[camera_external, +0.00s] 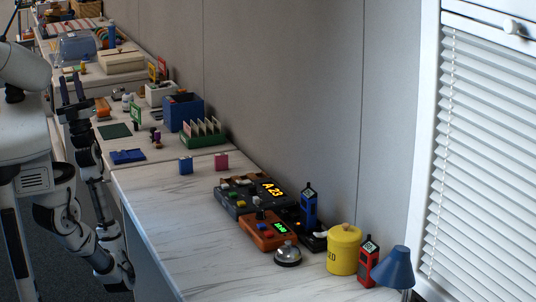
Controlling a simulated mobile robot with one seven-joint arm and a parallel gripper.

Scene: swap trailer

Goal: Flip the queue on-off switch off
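A dark queue console (232,207) with a lit orange "A 23" display (270,191) sits on the marble-patterned counter, toward the wall. It has several small coloured and pale controls on top. Its on-off switch is too small to pick out, and I cannot tell its position. My gripper (72,90) is at the left, pointing up, well away from the console. Its two fingers stand apart with nothing seen between them.
An orange box (268,232) with a green display stands in front of the console. Nearby are a silver bell (288,254), a blue handset (309,207), a yellow canister (343,249), a red handset (367,265) and a blue lamp (394,268). The counter's left part (165,215) is clear.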

